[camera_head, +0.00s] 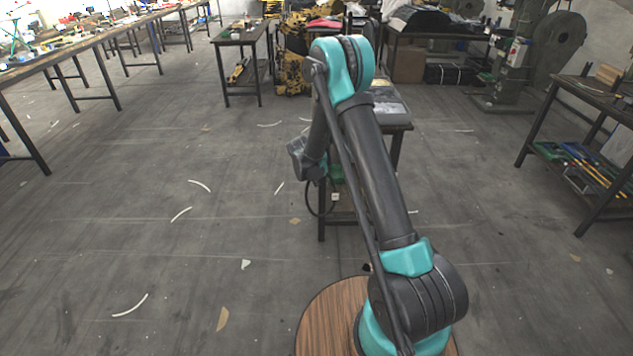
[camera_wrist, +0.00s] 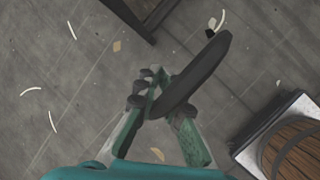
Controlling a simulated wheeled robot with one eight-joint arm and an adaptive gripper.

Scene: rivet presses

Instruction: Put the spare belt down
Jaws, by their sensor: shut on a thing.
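My gripper (camera_wrist: 165,105) is shut on the spare belt (camera_wrist: 200,73), a dark, thick strip seen nearly edge-on in the wrist view. The belt slants up and to the right from between the green fingers, held in the air above the grey floor. In the head view a thin dark curve hangs beside my arm, left of a small table's leg; I cannot tell if it is the belt. My arm hides most of the gripper there.
A small table (camera_head: 393,112) stands partly behind my arm. A workbench (camera_head: 240,37) stands at the back, another (camera_head: 590,92) at the right, and long benches line the left. The floor at left is open, with scattered white curved scraps (camera_head: 130,305).

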